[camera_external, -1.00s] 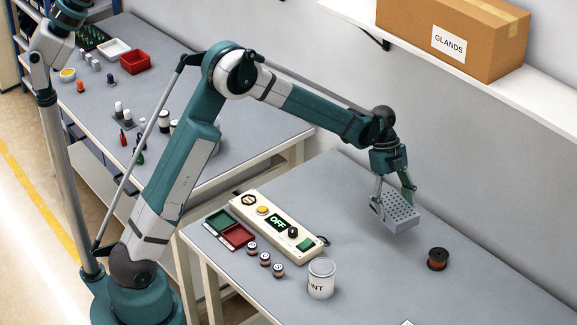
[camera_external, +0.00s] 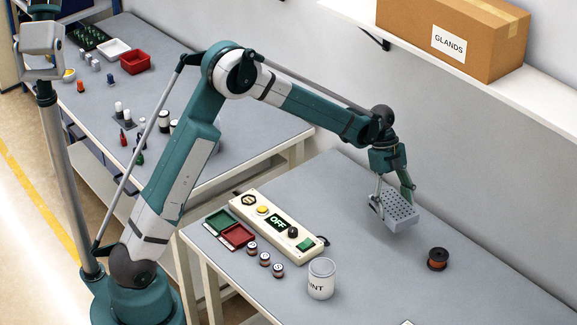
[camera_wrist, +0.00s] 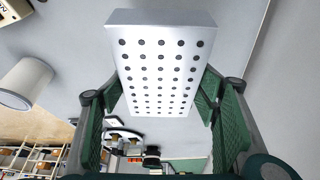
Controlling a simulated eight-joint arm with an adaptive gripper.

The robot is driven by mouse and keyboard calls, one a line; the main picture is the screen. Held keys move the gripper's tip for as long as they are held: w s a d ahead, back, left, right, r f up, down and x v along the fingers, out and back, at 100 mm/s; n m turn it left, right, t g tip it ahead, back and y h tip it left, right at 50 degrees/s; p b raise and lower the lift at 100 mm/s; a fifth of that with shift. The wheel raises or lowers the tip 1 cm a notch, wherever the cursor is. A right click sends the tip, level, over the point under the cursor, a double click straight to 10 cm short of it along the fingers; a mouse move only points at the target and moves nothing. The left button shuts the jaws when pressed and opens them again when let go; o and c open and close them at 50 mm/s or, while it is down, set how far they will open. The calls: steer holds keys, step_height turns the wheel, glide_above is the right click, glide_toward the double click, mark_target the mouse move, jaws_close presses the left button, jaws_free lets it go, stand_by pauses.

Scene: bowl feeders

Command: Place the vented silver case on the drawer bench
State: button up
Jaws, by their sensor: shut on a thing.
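The vented silver case (camera_external: 397,208) is a small grey box with rows of dark holes on its face. My gripper (camera_external: 393,197) is shut on it, with a finger on each side. The case is held above the grey bench on the right and looks slightly tilted. In the wrist view the case (camera_wrist: 160,62) fills the upper middle, between the green finger pads of my gripper (camera_wrist: 165,110). I cannot tell which of the two benches is the drawer bench; no drawers show clearly.
A shelf with a GLANDS carton (camera_external: 450,40) is above. Another bench (camera_external: 215,110) with bottles and trays is behind left.

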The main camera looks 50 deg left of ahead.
steer(key=w+a+r+n+t+y+p, duration=0.15)
steer(key=w+a+n, duration=0.3)
steer(key=a, duration=1.35)
steer(key=w+a+n+t+h+p, duration=0.1)
steer(key=w+a+n+t, duration=0.35)
steer(key=a, duration=1.45)
steer(key=s+a+r+n+y, duration=0.1)
steer(key=s+a+n, duration=0.2)
steer(key=a, duration=1)
steer(key=s+a+r+n+y+p, duration=0.1)
steer(key=s+a+n, duration=0.3)
steer(key=a, duration=0.8)
steer(key=s+a+r+n+y, duration=0.1)
steer(key=s+a+n, duration=0.3)
steer(key=a, duration=0.9)
steer(key=shift+a+g+y, duration=0.3)
steer(key=shift+y, duration=0.15)
steer(key=shift+s+f, duration=0.1)
steer(key=shift+f, duration=0.05)
steer(key=shift+f, duration=3.05)
steer(key=shift+f, duration=0.1)
steer(key=shift+f, duration=1.8)
